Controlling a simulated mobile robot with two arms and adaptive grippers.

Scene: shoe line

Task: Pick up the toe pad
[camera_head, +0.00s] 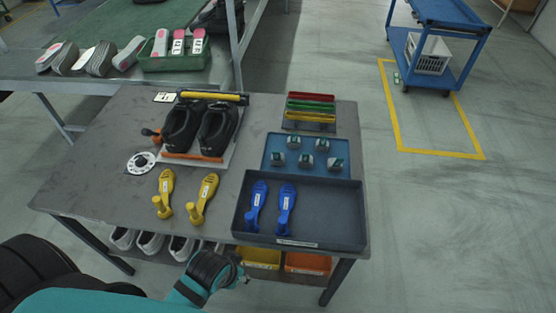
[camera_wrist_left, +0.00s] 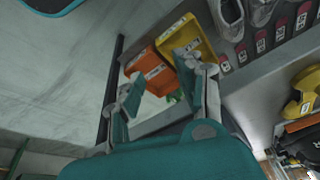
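Several small grey-and-teal pieces (camera_head: 307,161) stand on a blue mat (camera_head: 327,144) at the right of the table; the toe pad may be among them, but I cannot tell for sure. My left gripper (camera_head: 241,268) is at the front edge of the table, low and apart from these pieces. In the left wrist view its two fingers (camera_wrist_left: 160,98) are spread with nothing between them. My right gripper is not in view.
On the table (camera_head: 110,190) are a dark tray (camera_head: 330,236) with two blue tools, two yellow tools (camera_head: 205,195), and black shoes (camera_head: 181,130) on a stand. Yellow (camera_head: 259,257) and orange (camera_head: 307,263) bins sit below.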

